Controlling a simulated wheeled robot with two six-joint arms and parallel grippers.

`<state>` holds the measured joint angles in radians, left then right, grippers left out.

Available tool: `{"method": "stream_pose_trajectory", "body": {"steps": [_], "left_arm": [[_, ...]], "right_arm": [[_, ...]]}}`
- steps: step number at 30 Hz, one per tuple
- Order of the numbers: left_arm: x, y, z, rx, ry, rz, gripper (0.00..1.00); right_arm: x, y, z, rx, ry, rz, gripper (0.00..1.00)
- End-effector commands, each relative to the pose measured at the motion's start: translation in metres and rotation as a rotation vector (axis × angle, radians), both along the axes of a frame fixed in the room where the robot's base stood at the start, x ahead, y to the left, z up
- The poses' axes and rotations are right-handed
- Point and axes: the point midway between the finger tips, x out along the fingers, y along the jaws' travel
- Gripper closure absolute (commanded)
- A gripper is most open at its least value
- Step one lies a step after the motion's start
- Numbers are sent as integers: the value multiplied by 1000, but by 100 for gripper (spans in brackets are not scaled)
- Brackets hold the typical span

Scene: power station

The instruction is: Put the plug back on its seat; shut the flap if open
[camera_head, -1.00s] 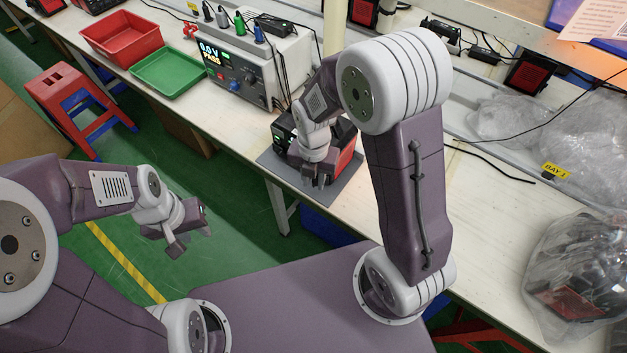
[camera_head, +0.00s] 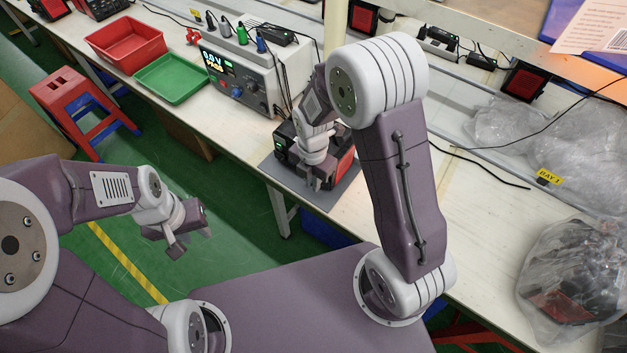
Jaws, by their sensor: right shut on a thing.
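The power station (camera_head: 343,163) is a dark box with red sides on the grey mat (camera_head: 340,194) at the bench's front edge. My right gripper (camera_head: 319,184) points down at its near side, overlapping it in the picture. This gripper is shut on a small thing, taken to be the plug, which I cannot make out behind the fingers. The plug's seat and any flap are hidden by my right wrist and forearm. My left gripper (camera_head: 190,239) is open and empty over the green floor, apart from the bench.
A tester box (camera_head: 238,72) with a lit display and cables stands left of the power station. A green tray (camera_head: 172,78) and a red tray (camera_head: 126,43) lie further left. Plastic-wrapped goods (camera_head: 575,285) sit at the right. The bench between is mostly clear.

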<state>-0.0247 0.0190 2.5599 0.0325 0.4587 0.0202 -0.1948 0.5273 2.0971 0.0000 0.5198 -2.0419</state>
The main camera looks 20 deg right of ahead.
Motion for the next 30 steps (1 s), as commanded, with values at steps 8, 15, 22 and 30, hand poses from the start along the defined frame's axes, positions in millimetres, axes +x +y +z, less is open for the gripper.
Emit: {"method": "stream_pose_trajectory", "body": {"steps": [8, 15, 22, 30], "left_arm": [[0, 0, 1, 0, 0, 0, 67], [0, 0, 1, 0, 0, 0, 67], [0, 0, 3, 0, 0, 0, 67], [0, 0, 13, 0, 0, 0, 67]], "right_arm": [[3, 0, 0, 1, -7, -26, 100], [3, 0, 0, 1, -4, -25, 74], [3, 0, 7, 1, -7, -25, 74], [4, 0, 66, 2, -10, -25, 74]]}}
